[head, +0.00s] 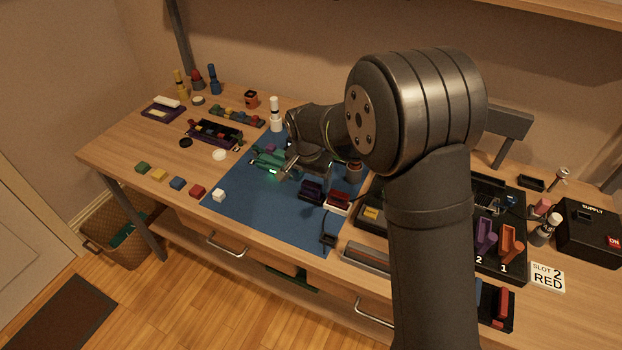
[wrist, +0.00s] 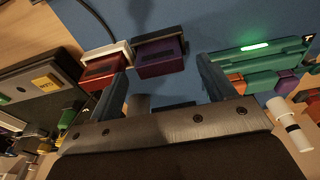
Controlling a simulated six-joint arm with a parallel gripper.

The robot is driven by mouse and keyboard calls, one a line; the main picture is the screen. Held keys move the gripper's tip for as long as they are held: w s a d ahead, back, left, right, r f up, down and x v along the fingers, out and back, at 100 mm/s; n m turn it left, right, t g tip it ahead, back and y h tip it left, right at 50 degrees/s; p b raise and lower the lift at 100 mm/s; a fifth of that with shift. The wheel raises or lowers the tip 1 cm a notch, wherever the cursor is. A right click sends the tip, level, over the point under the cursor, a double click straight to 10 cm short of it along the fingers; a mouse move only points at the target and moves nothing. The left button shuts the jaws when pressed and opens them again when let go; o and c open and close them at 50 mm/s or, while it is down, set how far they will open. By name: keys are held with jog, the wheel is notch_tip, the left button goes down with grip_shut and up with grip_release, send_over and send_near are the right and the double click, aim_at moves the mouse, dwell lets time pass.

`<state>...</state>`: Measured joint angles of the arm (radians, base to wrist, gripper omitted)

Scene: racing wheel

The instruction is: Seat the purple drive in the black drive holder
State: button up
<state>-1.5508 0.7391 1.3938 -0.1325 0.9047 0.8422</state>
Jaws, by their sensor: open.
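The purple drive (wrist: 162,60) is at the black drive holder (wrist: 158,38), with its purple face showing in the wrist view. I cannot tell whether it is fully seated. In the head view the drive and holder (head: 312,190) stand on the blue mat. A red drive (wrist: 104,70) is beside it in a white holder (wrist: 108,51). My gripper (wrist: 163,65) is open, its two fingers apart with nothing between them. In the wrist view the purple drive shows beyond the gap between the fingers. In the head view my gripper (head: 296,167) is over the mat.
A green device (wrist: 258,57) with a lit green strip lies on the blue mat (head: 265,212). A white-capped bottle (head: 276,112) stands at the mat's back edge. Coloured blocks line the table's left front. A black rack with purple and orange levers (head: 508,243) is at right.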

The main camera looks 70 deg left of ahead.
aim_at(311, 185)
notch_tip(311, 185, up, 17)
jog(key=s+d, duration=0.1)
jog(key=shift+s+d, duration=0.4)
jog(key=f, duration=0.5)
jog(key=w+a+f, duration=0.1)
jog(key=f, duration=0.5)
jog(key=w+f, duration=0.1)
jog(key=f, duration=0.5)
jog(key=shift+a+f, duration=0.2)
jog(key=shift+a, duration=0.2)
jog(key=shift+r, duration=0.2)
notch_tip(311, 185, up, 17)
jog(key=s+d, duration=0.2)
jog(key=f, duration=0.5)
jog(key=w+a+f, duration=0.1)
jog(key=f, duration=0.5)
jog(key=a+f, duration=0.1)
jog(key=f, duration=0.5)
jog(key=shift+w+f, duration=0.1)
jog(key=shift+w, duration=0.3)
notch_tip(311, 185, up, 9)
jog(key=shift+f, duration=0.2)
